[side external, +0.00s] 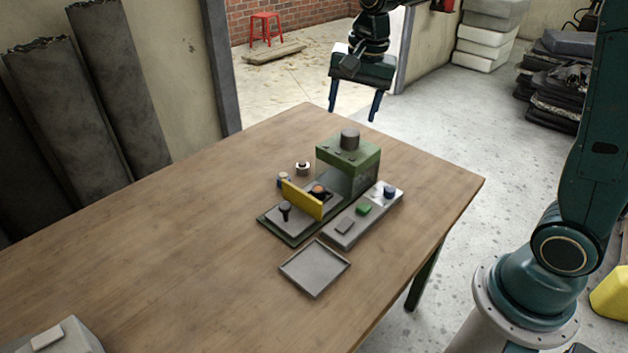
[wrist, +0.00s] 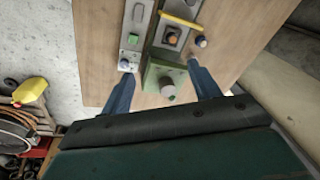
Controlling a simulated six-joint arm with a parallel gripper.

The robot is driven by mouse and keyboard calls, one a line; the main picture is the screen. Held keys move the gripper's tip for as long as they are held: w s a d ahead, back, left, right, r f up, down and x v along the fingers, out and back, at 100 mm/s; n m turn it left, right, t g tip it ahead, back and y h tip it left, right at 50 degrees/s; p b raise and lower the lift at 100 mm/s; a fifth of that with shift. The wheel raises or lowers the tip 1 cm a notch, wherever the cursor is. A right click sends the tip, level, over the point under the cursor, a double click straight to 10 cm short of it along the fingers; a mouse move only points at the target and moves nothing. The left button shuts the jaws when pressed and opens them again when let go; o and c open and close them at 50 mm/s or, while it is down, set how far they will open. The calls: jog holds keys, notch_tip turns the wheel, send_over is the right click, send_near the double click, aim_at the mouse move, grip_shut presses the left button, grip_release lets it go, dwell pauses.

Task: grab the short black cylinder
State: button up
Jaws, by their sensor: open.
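A short dark cylinder (side external: 349,139) stands upright on top of a green block (side external: 364,170) at the back of a small green-based fixture. In the wrist view, a round grey piece (wrist: 167,88) shows on the top of the green block (wrist: 154,77). A black knob-like piece (side external: 285,210) stands on the grey plate at the fixture's front; I cannot tell which dark piece is the task's cylinder. My gripper (side external: 352,117) is open and empty, pointing down, above and beyond the block. In the wrist view my gripper's fingers (wrist: 161,69) spread either side of the block.
A yellow bar (side external: 302,199) stands across the fixture. A grey strip (side external: 352,228) beside it carries a green button (side external: 363,209) and a blue knob (side external: 389,191). Small round pieces (side external: 303,168) lie at its left. An empty grey tray (side external: 315,287) lies in front.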

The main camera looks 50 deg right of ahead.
jog(key=w+d+f+m+g, duration=0.1)
jog(key=w+f+m, duration=0.2)
jog(key=w+f, duration=0.3)
jog(key=m+g, duration=0.1)
jog(key=m, duration=0.3)
send_over(319, 188)
notch_tip(319, 188, down, 9)
jog(key=shift+a+r, duration=0.1)
jog(key=shift+a, duration=0.05)
jog(key=shift+f, duration=4.25)
jog(key=shift+f, duration=2.6)
